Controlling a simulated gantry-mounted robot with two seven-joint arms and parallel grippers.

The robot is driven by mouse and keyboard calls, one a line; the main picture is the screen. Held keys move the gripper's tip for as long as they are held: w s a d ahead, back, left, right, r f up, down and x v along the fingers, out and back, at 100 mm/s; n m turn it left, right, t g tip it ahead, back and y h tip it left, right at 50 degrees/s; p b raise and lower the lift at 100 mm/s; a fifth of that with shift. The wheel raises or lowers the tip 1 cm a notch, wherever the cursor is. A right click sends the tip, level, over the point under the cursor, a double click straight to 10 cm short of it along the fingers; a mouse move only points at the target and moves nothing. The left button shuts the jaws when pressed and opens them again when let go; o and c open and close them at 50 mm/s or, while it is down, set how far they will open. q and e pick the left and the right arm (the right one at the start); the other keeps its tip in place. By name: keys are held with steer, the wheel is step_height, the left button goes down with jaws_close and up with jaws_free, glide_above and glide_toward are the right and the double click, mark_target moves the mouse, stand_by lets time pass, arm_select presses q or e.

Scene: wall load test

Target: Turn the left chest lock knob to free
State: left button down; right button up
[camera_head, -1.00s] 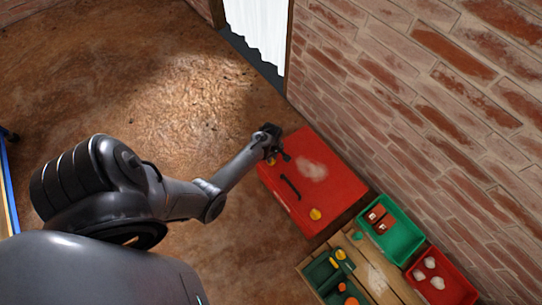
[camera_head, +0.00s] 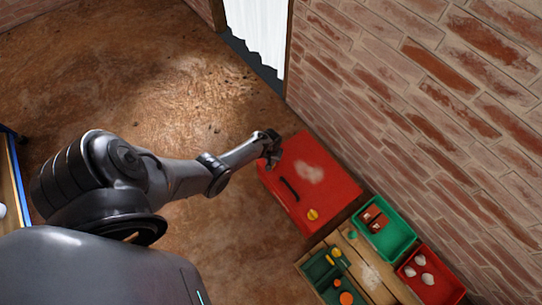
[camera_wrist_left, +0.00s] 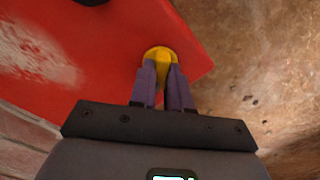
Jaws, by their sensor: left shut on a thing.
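The red chest (camera_head: 325,172) stands against the brick wall, with a black handle (camera_head: 290,190) on its front edge. Its left yellow lock knob shows in the left wrist view (camera_wrist_left: 158,51), near a corner of the chest. My left gripper (camera_wrist_left: 161,72) is shut on this knob, one finger on each side. In the head view my left gripper (camera_head: 272,157) is at the chest's far left corner and hides that knob. The right yellow knob (camera_head: 313,214) is uncovered near the chest's near corner. My right gripper is not in view.
A wooden bench (camera_head: 361,256) stands close beside the chest, with a green tray (camera_head: 312,270) of tools on it. A green bin (camera_head: 408,236) and a red bin (camera_head: 452,286) are along the wall. The brown floor left of the chest is clear.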

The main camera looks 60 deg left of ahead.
arm_select(q)
steer(key=m, duration=0.3)
steer(key=shift+m, duration=0.3)
steer(key=shift+m+p, duration=0.3)
steer(key=shift+m, duration=1.4)
steer(key=shift+f, duration=0.1)
steer(key=c, duration=1.1)
jaws_free()
steer(key=shift+r+p, duration=0.55)
steer(key=shift+r, duration=0.1)
step_height(320, 180, up, 10)
steer(key=p, duration=0.8)
steer(key=shift+f, duration=0.2)
